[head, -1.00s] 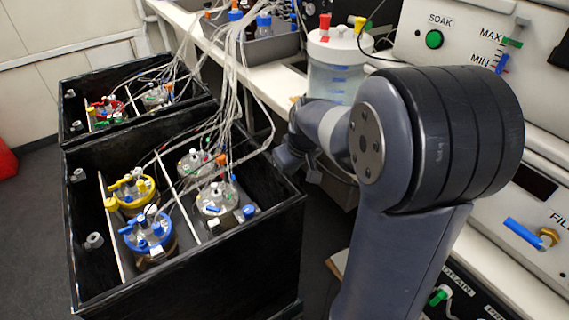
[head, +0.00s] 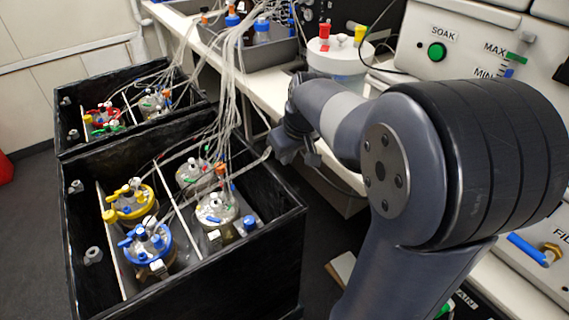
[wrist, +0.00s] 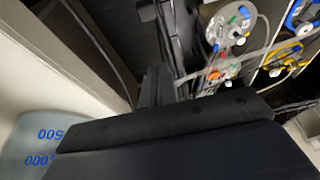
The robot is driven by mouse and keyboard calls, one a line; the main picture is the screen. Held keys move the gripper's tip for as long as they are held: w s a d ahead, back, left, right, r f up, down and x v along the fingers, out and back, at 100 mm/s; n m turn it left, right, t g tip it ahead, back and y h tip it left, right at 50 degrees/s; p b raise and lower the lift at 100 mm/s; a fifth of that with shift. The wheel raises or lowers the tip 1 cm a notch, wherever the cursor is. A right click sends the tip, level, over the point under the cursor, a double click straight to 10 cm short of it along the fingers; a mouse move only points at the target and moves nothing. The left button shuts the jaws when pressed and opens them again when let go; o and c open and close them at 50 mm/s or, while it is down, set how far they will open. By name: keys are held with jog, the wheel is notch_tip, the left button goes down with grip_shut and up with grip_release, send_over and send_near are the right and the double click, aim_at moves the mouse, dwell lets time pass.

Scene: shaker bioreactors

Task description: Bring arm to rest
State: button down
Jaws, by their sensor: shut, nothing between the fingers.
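My arm reaches back from the right side of the head view, bent at a large dark joint. My gripper (head: 283,152) is at its far end, small and dark, near the back right corner of the front black shaker box (head: 270,235). It appears shut and holds nothing. I cannot tell the exact gap to the box wall. In the wrist view my gripper (wrist: 158,88) is dark and blurred, with vessel tops beyond it at the upper right.
The front box holds a yellow-ringed vessel (head: 130,200), a blue-ringed vessel (head: 148,245) and others. A second black box (head: 75,140) stands behind. Pale tubes (head: 228,90) hang close to my gripper. A clear jar (head: 338,60) and the control panel (head: 470,50) are at right.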

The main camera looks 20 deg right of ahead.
jog(key=v, duration=0.3)
jog(key=shift+f, duration=0.1)
